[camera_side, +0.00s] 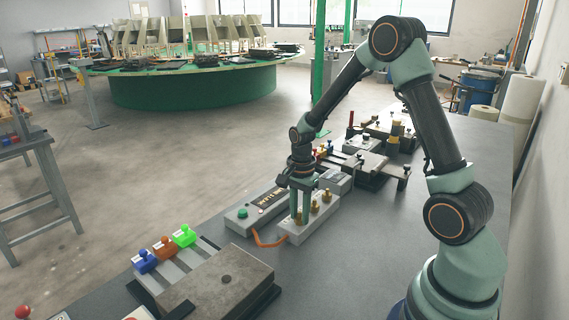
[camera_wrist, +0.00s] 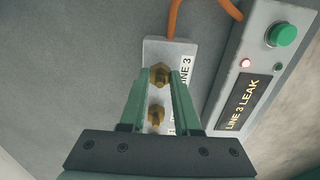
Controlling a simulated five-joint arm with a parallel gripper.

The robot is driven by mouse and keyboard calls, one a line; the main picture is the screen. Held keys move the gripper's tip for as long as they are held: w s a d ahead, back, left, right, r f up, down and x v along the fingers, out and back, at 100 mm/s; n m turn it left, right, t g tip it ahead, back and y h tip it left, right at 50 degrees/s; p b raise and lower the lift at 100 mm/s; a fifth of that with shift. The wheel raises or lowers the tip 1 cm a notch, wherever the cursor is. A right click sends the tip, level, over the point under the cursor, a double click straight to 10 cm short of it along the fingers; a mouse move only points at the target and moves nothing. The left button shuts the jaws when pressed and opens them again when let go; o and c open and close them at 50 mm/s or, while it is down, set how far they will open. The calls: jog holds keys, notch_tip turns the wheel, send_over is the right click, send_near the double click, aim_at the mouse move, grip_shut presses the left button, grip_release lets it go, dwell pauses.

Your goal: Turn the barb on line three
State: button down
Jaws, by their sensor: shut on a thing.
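A grey block (camera_side: 296,236) on the bench carries a row of brass barbs. The barb beside the "LINE 3" label, line three's barb (camera_wrist: 160,74), sits at the block's end near the orange hose. My gripper (camera_side: 300,216) points down over that end, its green fingers on either side of this barb and shut on it. In the wrist view my gripper (camera_wrist: 161,80) has a second brass barb (camera_wrist: 156,115) showing between the fingers, nearer the palm. Other barbs (camera_side: 326,196) stand farther along the block in the side view.
A fixture with coloured clamps (camera_side: 184,236) stands at the front left.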

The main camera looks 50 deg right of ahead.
aim_at(300, 212)
jog(key=shift+d+r, duration=0.1)
dwell(0.3)
jog(key=c, duration=0.6)
grip_release()
notch_tip(300, 212, up, 12)
jog(key=s+a+r+n+t, duration=0.5)
jog(key=s+a+r+n, duration=0.3)
jog(key=n, duration=1)
jog(key=s+a, duration=0.1)
jog(key=a, duration=0.2)
jog(key=shift+s+a+t, duration=0.25)
jog(key=shift+a+t, duration=0.05)
jog(key=shift+a, duration=0.05)
